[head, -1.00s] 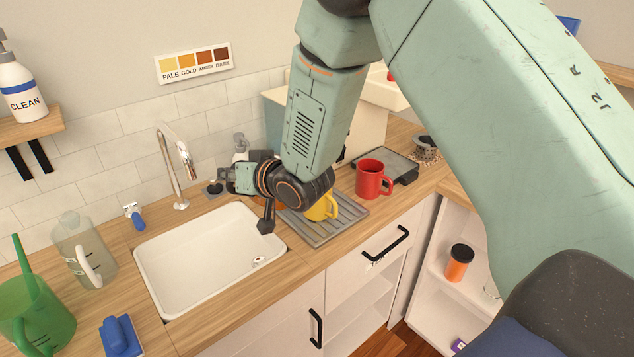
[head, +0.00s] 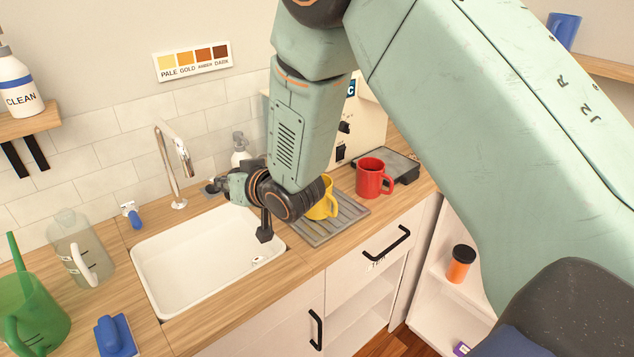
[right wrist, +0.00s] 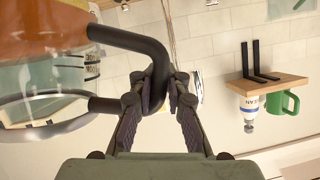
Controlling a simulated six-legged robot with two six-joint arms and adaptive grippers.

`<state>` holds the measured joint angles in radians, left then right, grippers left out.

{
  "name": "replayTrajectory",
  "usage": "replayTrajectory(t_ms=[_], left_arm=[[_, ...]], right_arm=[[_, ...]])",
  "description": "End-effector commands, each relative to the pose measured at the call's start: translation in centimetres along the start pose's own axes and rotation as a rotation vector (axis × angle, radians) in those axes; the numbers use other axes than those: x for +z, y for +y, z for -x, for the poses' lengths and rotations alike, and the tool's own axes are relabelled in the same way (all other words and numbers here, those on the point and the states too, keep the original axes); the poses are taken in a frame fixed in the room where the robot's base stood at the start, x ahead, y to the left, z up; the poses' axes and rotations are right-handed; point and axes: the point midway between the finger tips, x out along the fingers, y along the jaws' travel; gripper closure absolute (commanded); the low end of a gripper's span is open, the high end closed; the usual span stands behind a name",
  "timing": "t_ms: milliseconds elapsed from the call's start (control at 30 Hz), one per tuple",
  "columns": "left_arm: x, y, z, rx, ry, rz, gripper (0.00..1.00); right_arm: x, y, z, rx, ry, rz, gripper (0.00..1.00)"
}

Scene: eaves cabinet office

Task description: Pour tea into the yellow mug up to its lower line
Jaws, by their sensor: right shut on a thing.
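The yellow mug (head: 322,208) stands on the grey ribbed drain mat (head: 345,222) right of the sink. My right arm partly covers it, and I cannot see its lines or inside. My right gripper (head: 230,186) is left of the mug, above the back of the sink. In the right wrist view my right gripper (right wrist: 162,90) is shut on the black handle (right wrist: 150,52) of a glass pot (right wrist: 45,75) holding orange-brown tea (right wrist: 40,30). That view is upside down. The pot is hidden behind my arm in the head view. My left gripper is not in view.
A red mug (head: 371,178) stands behind and right of the mat. The sink (head: 200,265) and tap (head: 172,165) are to the left. A clear jug (head: 82,250), green watering can (head: 30,310) and blue sponge holder (head: 115,336) occupy the left counter.

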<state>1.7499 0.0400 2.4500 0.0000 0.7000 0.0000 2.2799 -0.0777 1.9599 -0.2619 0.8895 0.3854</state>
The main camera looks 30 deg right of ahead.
Motion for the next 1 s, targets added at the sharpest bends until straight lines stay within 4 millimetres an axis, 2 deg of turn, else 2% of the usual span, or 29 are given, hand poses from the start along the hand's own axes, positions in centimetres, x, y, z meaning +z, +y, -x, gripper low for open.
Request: replayTrajectory(t_ms=[267, 667, 1000], left_arm=[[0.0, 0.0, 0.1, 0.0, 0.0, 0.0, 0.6], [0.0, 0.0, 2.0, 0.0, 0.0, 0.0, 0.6], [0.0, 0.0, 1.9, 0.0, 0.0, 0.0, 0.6]], right_arm=[[-0.4, 0.0, 0.0, -0.003, 0.006, -0.002, 1.0], [-2.0, 0.1, 0.7, -0.035, 0.009, -0.083, 1.0], [-1.9, 0.1, 0.7, -0.04, 0.008, -0.091, 1.0]])
